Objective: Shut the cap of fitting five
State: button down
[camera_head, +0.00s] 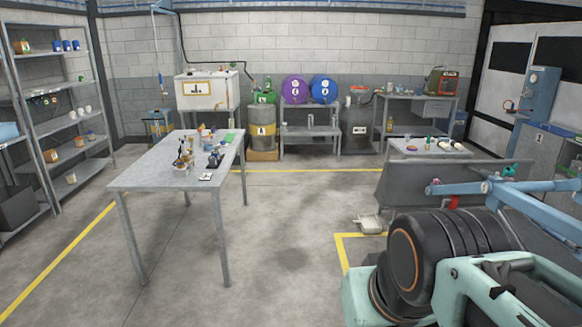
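I cannot pick out fitting five or its cap; no numbered fitting is readable at this distance. Several small items stand on the grey metal table (140,178) at left centre, among them a dark blue item (214,160) and brass-coloured pieces (184,158). More small items lie on a low bench (402,149) at the right, too small to tell apart. My gripper is not in view. Dark round joints and pale green casing, which look like part of my arm, fill the lower right and hide what is behind them.
A shelf rack (75,168) stands at the left. Blue bars (505,188) cross the right. The centre floor is clear.

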aim_at(510, 172)
jog(key=i+j+z, duration=0.15)
jog(key=i+z, duration=0.25)
jog(key=i, duration=0.7)
jog(key=i+l+z, duration=0.1)
jog(key=i+z, duration=0.8)
